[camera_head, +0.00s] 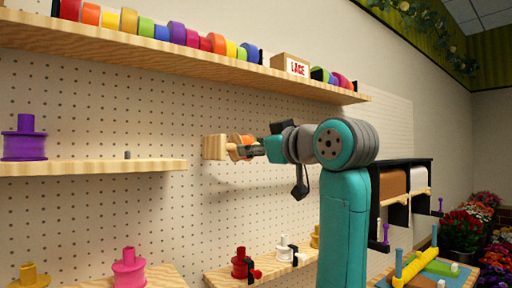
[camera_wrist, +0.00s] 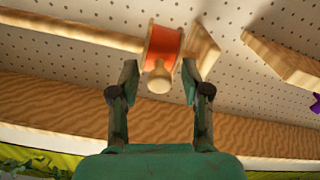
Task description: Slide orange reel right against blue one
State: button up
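An orange reel (camera_wrist: 163,47) with pale wooden ends sits by a wooden block (camera_wrist: 204,50) at the pegboard wall in the wrist view. A wooden bar (camera_wrist: 75,30) runs from it to the left. Its round wooden knob (camera_wrist: 159,78) points toward my gripper (camera_wrist: 160,82), whose fingers are apart on either side of the knob; I cannot tell whether they touch it. In the head view, the orange reel (camera_head: 241,140) shows just left of my gripper (camera_head: 250,150), partly hidden. No blue reel shows beside it; blue reels (camera_head: 146,27) stand on the top shelf.
The long top shelf (camera_head: 180,53) holds several coloured reels and a LACE box (camera_head: 291,66) above my arm. A left shelf (camera_head: 95,166) holds a purple spool (camera_head: 25,142). A lower shelf (camera_head: 228,276) holds red and white spools. The wall between is free.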

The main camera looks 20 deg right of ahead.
grip_shut()
